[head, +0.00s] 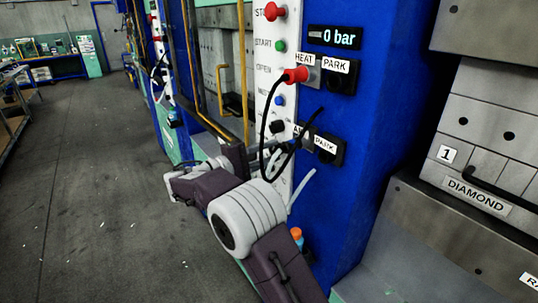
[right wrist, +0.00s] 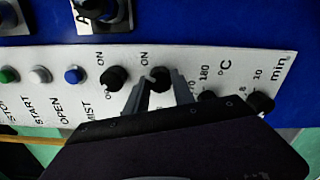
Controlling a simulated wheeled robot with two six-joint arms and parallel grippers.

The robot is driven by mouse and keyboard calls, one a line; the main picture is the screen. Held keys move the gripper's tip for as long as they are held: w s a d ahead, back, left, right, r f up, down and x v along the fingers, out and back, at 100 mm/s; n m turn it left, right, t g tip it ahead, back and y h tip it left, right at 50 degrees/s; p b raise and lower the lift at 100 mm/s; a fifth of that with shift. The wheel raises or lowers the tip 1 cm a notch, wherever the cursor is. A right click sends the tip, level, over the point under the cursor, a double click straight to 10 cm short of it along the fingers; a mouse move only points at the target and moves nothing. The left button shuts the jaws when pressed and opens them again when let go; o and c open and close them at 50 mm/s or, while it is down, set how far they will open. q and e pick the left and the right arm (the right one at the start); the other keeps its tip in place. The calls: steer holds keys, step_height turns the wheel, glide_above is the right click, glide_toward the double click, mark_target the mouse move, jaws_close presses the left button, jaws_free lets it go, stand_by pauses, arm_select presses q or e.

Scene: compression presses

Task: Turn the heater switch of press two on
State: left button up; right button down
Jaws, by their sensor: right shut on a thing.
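The press's white control panel (head: 264,75) is on the blue column, and it also shows turned sideways in the right wrist view (right wrist: 40,62). Two black ON/OFF knobs sit side by side there: the one by the MIST label (right wrist: 115,77) and the heater switch (right wrist: 158,79), whose label is mostly hidden by my gripper. My right gripper (right wrist: 159,84) is shut on the heater switch, one finger on each side. Its pointer direction is unclear. In the head view my right gripper (head: 240,158) is at the panel's lower part, covering the switch. My left gripper is not in view.
Temperature (right wrist: 208,96) and minute dials (right wrist: 260,102) sit close beside the fingers. The display (head: 334,39) reads 0 bar. Open floor (head: 90,180) lies left.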

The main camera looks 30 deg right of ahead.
steer(key=c, duration=1.1)
jaws_free()
steer(key=shift+o, duration=0.2)
steer(key=a, duration=0.9)
steer(key=shift+s, duration=0.35)
